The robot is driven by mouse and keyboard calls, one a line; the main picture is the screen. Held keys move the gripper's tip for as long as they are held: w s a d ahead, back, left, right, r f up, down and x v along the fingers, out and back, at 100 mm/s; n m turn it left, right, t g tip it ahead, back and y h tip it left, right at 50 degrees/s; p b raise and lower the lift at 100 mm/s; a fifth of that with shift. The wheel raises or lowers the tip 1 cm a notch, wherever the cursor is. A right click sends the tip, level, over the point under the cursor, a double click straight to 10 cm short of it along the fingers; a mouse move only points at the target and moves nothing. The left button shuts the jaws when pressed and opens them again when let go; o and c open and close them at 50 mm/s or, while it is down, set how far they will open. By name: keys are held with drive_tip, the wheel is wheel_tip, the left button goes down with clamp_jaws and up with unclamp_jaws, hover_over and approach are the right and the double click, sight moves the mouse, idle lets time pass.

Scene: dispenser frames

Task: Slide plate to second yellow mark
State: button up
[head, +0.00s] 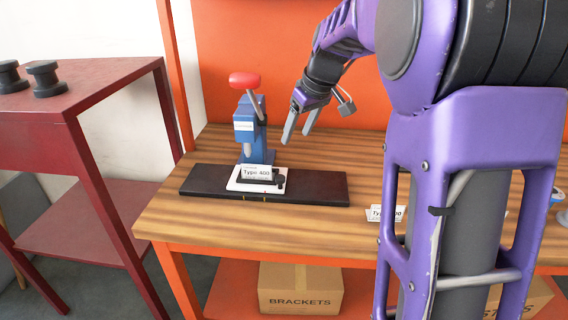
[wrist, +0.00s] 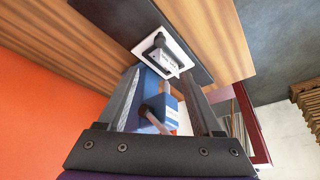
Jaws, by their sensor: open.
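The plate (head: 257,183) is white with a dark block and a "Type 400" label on it. It sits on a long black rail (head: 315,187) on the wooden bench, in front of a blue press (head: 247,130) with a red knob. Small yellow marks (head: 264,197) show at the rail's front edge near the plate; which is the second I cannot tell. My gripper (head: 299,130) is open and empty, above and behind the rail, to the right of the press. In the wrist view the plate (wrist: 165,50) lies beyond the fingers, with the press between them.
The wooden bench (head: 170,215) has free room in front of the rail. Another label (head: 377,213) stands at the right, partly behind my arm. An orange panel (head: 290,60) closes the back. A red table (head: 90,85) with black spools stands at the left.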

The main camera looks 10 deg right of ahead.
sight(280, 176)
drive_tip(key=b+x, duration=0.2)
drive_tip(key=x, duration=1.5)
drive_tip(key=shift+f, duration=0.3)
clamp_jaws()
idle(0.7)
